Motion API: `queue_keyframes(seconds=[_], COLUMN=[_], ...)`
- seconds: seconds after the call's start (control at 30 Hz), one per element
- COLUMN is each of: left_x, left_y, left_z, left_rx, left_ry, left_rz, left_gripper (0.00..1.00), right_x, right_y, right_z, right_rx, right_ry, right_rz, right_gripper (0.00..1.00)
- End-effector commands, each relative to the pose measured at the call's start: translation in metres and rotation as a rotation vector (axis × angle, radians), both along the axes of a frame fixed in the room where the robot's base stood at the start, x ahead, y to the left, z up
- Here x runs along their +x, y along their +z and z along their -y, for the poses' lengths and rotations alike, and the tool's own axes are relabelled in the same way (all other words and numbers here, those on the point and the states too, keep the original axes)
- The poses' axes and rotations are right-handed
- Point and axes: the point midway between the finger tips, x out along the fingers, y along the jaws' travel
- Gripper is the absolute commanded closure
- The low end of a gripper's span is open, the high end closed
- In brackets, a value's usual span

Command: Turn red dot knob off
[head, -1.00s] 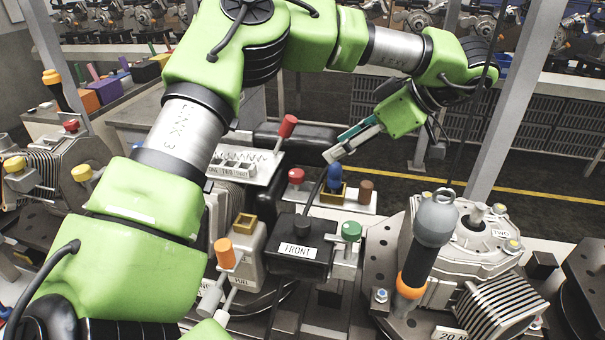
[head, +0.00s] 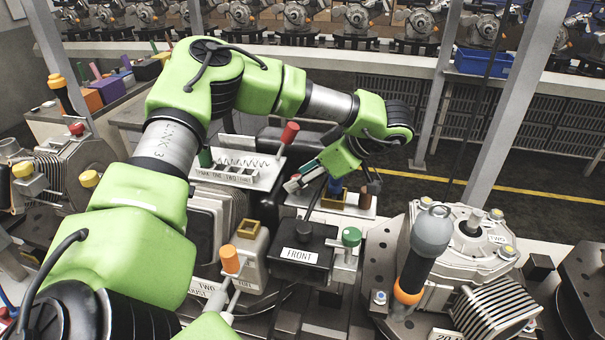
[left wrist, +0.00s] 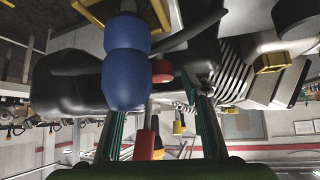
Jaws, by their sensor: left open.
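My left gripper (head: 298,182) reaches from the right over the small panel at the middle, fingers pointing left and down. In the left wrist view its two green-lined fingers (left wrist: 157,98) are apart with nothing held. A low red knob (left wrist: 162,71) shows between and beyond the fingers, partly behind a blue knob (left wrist: 126,62). In the head view the gripper hides the red knob. The blue knob (head: 334,186) shows partly below the gripper there. I cannot make out a dot on the red knob. My right gripper is out of view.
A red-handled lever (head: 289,133) rises from a labelled plate close behind the gripper. A black FRONT box (head: 302,235), a green knob (head: 351,237), an orange knob (head: 230,259) and a brown knob (head: 365,199) stand nearby. A grey-and-orange tool (head: 423,250) stands at right.

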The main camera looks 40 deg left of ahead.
Motion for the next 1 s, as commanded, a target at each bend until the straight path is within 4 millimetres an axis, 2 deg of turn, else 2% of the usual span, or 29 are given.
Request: queue_keyframes(seconds=[0.13,0.17,0.3,0.67,1.0], left_x=[0.0,0.0,0.0,0.0,0.003], left_y=[0.0,0.0,0.0,0.0,0.002], left_z=[0.0,0.0,0.0,0.0,0.0], left_rx=[0.0,0.0,0.0,0.0,-0.001], left_ry=[0.0,0.0,0.0,0.031,0.24], left_rz=[0.0,0.0,0.0,0.0,0.0], left_gripper=[0.58,0.6,0.96,0.96,0.96], right_x=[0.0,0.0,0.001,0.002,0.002], right_y=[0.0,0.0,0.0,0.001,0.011], right_z=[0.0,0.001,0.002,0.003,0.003], right_rx=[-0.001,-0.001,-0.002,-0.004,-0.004], right_ry=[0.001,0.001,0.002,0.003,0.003], right_rz=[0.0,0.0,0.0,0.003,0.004], right_gripper=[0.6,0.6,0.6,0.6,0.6])
